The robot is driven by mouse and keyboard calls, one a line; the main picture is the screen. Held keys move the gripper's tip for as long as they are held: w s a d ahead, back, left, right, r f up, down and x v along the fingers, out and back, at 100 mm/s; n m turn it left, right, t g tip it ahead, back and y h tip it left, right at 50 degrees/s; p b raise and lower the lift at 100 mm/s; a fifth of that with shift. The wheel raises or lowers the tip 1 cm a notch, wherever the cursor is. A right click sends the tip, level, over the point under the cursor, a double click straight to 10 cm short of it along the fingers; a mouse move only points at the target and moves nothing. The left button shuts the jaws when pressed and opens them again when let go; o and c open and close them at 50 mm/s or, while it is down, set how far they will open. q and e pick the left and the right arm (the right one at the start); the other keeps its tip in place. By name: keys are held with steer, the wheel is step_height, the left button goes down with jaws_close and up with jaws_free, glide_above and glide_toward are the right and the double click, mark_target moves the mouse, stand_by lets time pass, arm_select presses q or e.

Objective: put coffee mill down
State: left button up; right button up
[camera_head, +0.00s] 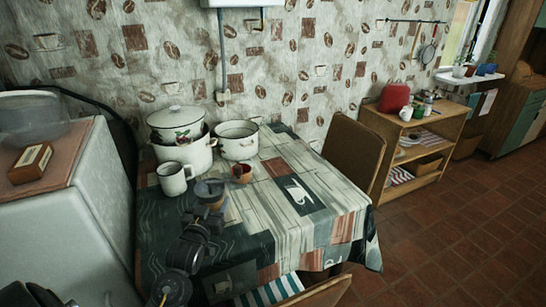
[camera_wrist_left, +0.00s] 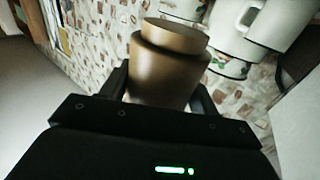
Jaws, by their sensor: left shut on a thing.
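The coffee mill is a brass-coloured cylinder (camera_wrist_left: 165,62) with a narrower stepped top, between the fingers of my left gripper in the left wrist view. My left gripper (camera_head: 210,188) is shut on it, over the left part of the table (camera_head: 262,200). In the head view I cannot make out the mill clearly behind the gripper. I cannot tell whether it touches the table. My right gripper is not in view.
A white mug (camera_head: 174,178), a lidded enamel pot (camera_head: 184,156) and an open white pot (camera_head: 237,141) stand behind the gripper. A small reddish-brown cup (camera_head: 242,172) stands right of it. The table's right half is clear. A chair (camera_head: 352,152) stands at the right.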

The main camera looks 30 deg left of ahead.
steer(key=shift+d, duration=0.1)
arm_select(q)
steer(key=shift+d+r, duration=0.1)
steer(key=shift+d, duration=0.05)
steer(key=s+d+r+m+h, duration=0.1)
steer(key=s+d+m+h, duration=0.15)
steer(key=d+h, duration=0.35)
steer(key=s+d+r+m+g+h, duration=0.1)
steer(key=s+d+m+h, duration=0.2)
steer(key=d, duration=0.5)
steer(key=s+d+r+m+h, duration=0.2)
steer(key=d+m+h, duration=0.25)
steer(key=d, duration=0.35)
step_height(320, 180, up, 7)
steer(key=p, duration=0.7)
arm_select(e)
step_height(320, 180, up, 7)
arm_select(q)
step_height(320, 180, down, 7)
steer(key=b, duration=0.7)
steer(key=shift+a+f+n, duration=0.2)
steer(key=shift+n, duration=0.2)
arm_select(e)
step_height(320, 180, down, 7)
